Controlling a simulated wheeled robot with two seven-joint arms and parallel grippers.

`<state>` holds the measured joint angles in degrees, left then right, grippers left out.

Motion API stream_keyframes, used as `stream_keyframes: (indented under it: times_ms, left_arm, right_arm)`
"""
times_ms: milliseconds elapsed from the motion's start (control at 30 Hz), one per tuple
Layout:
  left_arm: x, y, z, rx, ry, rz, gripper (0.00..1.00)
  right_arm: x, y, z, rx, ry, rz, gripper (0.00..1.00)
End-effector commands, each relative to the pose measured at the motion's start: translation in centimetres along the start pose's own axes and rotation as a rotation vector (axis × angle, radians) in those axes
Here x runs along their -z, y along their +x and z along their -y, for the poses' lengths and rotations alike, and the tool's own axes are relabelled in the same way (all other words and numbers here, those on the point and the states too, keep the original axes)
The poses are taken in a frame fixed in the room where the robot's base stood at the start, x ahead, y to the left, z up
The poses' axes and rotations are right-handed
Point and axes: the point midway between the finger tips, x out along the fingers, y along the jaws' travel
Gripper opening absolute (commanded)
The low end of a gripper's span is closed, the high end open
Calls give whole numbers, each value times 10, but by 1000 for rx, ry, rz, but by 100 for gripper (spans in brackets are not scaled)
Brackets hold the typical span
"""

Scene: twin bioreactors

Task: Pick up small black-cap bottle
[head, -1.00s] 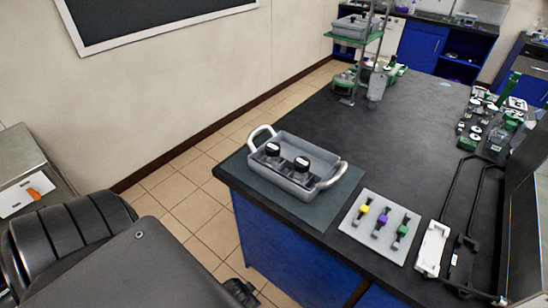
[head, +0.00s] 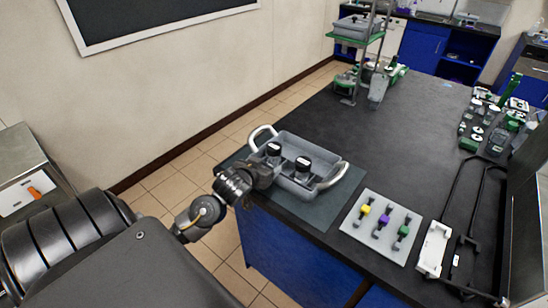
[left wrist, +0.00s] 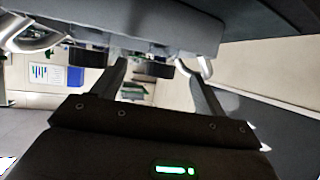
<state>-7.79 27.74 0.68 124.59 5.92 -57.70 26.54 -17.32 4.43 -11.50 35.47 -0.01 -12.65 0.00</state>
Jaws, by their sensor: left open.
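Two black-capped bottles, a left one (head: 273,150) and a right one (head: 303,166), stand upright in a grey tray (head: 325,161) with white handles. I cannot tell from their size which is the small one. My left gripper (head: 268,174) is at the tray's near left side, close to the left bottle, and hides part of the tray wall. In the left wrist view, the picture is upside down; its fingers are apart with nothing held, and black caps (left wrist: 88,57) show under the tray's edge (left wrist: 150,28). My right gripper is out of view.
The tray sits on a dark mat (head: 338,206) at the black bench's near left corner. A white plate (head: 381,228) with yellow, purple and green-topped pieces lies to the right. A white device (head: 433,248) and a black frame stand further right.

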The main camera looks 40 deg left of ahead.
Motion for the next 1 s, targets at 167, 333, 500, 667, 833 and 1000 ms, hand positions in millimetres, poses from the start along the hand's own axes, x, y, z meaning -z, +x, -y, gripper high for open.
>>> stream_keyframes:
  times_ms: [167,333,500,667,833,1000]
  left_arm:
    - [25,8,10,8,-26,-63,73]
    - [27,19,10,9,-28,-64,73]
    - [28,46,10,9,-28,-63,73]
    - [29,62,10,8,-27,-63,73]
    - [28,65,10,8,-27,-62,73]
    - [32,82,10,8,-26,-61,73]
  right_arm:
    - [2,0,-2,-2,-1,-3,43]
    - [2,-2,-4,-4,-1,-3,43]
    - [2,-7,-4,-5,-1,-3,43]
    - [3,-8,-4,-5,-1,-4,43]
    - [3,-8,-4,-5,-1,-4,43]
    - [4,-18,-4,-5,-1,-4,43]
